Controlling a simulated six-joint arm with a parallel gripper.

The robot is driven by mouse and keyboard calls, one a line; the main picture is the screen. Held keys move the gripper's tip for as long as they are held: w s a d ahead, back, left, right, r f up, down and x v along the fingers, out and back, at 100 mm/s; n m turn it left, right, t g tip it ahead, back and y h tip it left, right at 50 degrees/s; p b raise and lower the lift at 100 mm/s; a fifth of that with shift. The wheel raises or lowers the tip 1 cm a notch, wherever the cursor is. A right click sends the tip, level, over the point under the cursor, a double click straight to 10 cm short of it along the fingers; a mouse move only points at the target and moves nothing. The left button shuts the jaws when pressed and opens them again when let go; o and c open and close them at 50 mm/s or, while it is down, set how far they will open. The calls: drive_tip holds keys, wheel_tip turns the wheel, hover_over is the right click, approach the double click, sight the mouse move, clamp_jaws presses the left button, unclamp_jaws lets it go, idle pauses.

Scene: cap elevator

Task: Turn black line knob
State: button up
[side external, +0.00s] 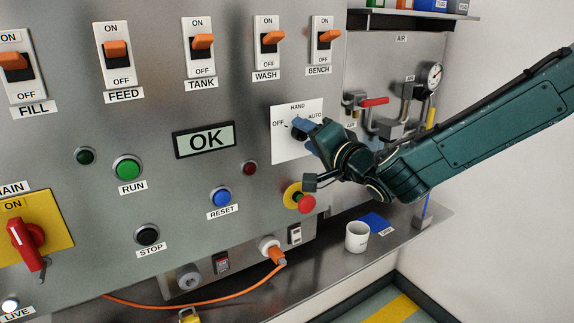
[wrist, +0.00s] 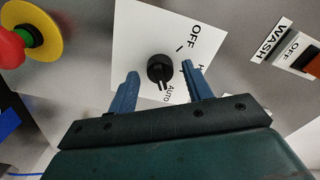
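The black knob (wrist: 160,69) sits on a white plate (wrist: 135,30) marked OFF, HAND and AUTO. In the wrist view its pointer end is toward the AUTO side of the plate. My gripper (wrist: 160,80) is open, with one blue finger on each side of the knob and a visible gap to each. In the side external view my gripper (side external: 303,128) is at the white plate (side external: 288,152) and hides most of the knob.
A red emergency button (side external: 306,203) on a yellow ring is just below my gripper. The WASH switch (side external: 268,36) and BENCH switch (side external: 326,35) are above. A white mug (side external: 357,236) stands on the ledge. Pipes with a red-handled valve (side external: 374,102) are to the right.

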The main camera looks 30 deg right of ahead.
drive_tip(key=shift+s, duration=0.1)
idle(0.3)
drive_tip(key=s, duration=1.3)
drive_tip(key=shift+s, duration=0.3)
drive_tip(key=s+d+f+g+h, duration=0.2)
drive_tip(key=d+g, duration=0.1)
drive_tip(key=d, duration=0.4)
drive_tip(key=s+d+f+g+h, duration=0.1)
drive_tip(key=s+d+g+h, duration=0.25)
drive_tip(key=d, duration=0.35)
drive_tip(key=s+a+n+g+y, duration=0.1)
drive_tip(key=s+n+g+y, duration=0.4)
drive_tip(key=s+n, duration=0.7)
drive_tip(key=s+g, duration=0.1)
drive_tip(key=s, duration=0.3)
drive_tip(key=shift+s, duration=0.4)
drive_tip(key=shift+a+y, duration=0.1)
drive_tip(key=shift+y, duration=0.15)
